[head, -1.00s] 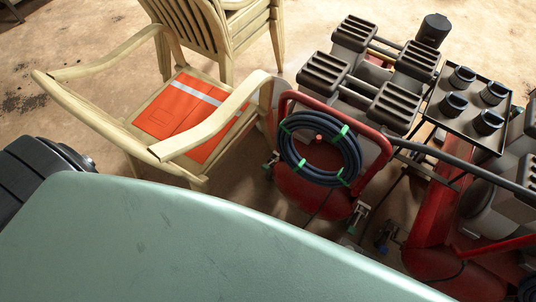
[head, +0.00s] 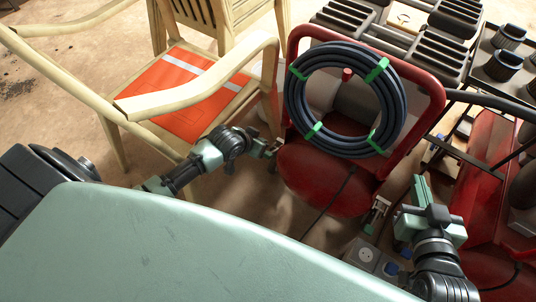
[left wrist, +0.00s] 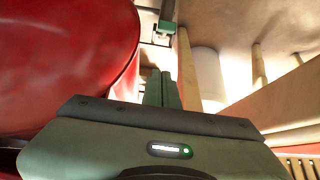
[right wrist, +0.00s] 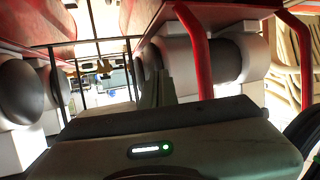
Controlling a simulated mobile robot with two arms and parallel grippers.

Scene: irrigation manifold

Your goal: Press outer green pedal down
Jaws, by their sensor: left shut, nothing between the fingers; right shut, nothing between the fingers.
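A small green pedal (left wrist: 167,28) on a metal bracket shows in the left wrist view, just beyond my left fingertips, with a visible gap. In the head view it is mostly hidden at my left gripper (head: 270,152), beside the red rounded tank. My left gripper also shows in the left wrist view (left wrist: 162,75), shut and empty. Another small metal pedal-like part (head: 376,214) sits low right of the tank; its colour is unclear. My right gripper (head: 418,182) is shut and empty, pointing up at the right; it shows in the right wrist view (right wrist: 150,75).
A red tank (head: 318,180) and frame carry a coiled dark hose (head: 345,100) with green ties. A wooden armchair (head: 200,95) with an orange folder (head: 180,95) stands left. Grey ribbed blocks and red machinery fill the right. A grey box (head: 365,255) lies low centre-right.

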